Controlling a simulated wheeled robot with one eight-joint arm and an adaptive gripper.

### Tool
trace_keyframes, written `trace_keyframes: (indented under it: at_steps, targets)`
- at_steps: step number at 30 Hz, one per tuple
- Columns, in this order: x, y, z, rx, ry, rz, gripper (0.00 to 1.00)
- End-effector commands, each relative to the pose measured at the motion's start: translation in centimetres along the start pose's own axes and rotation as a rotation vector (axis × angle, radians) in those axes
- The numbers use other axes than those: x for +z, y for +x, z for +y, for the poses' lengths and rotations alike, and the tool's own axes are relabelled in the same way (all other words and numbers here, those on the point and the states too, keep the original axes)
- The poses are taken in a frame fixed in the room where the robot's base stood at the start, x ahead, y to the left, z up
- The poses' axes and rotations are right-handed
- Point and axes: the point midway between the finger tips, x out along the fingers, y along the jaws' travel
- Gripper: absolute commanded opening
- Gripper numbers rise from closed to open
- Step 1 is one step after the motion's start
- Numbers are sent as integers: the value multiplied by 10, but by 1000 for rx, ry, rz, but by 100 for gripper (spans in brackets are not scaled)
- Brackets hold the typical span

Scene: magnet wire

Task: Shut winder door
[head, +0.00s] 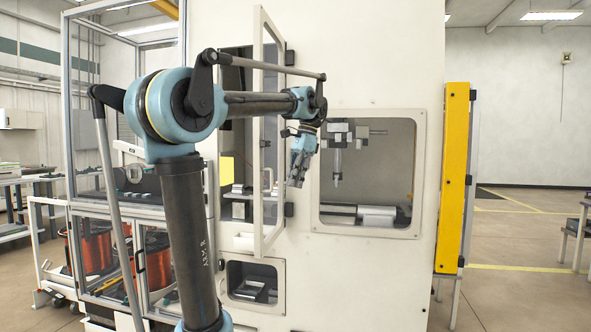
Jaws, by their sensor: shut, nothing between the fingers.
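The winder door (258,215) is a tall white frame with a clear pane on the front of the white winder cabinet (375,65). It stands open, swung out toward me, with dark hinge blocks on its right side. The opening (235,60) shows to its left, partly hidden by my arm. My gripper (295,182) points down just right of the door, in front of the cabinet face. It is shut and empty. I cannot tell whether it touches the door.
A fixed window (367,226) in the cabinet shows machinery inside. A yellow guard (455,175) stands at the cabinet's right edge. A low recess (254,286) sits below the door. Copper wire spools (155,266) stand at left. Floor at right is fairly open.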

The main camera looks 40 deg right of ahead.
Motion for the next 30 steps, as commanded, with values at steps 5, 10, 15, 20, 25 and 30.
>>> trace_keyframes:
  at_steps: [5,10,15,20,25,30]
  targets:
    - [12,19,0,1,-3,0,0]
    - [31,20,0,1,-2,0,0]
    - [39,20,0,1,-1,0,0]
    - [40,20,0,0,0,0,0]
    - [40,20,0,0,0,0,0]
    - [40,20,0,-3,14,0,0]
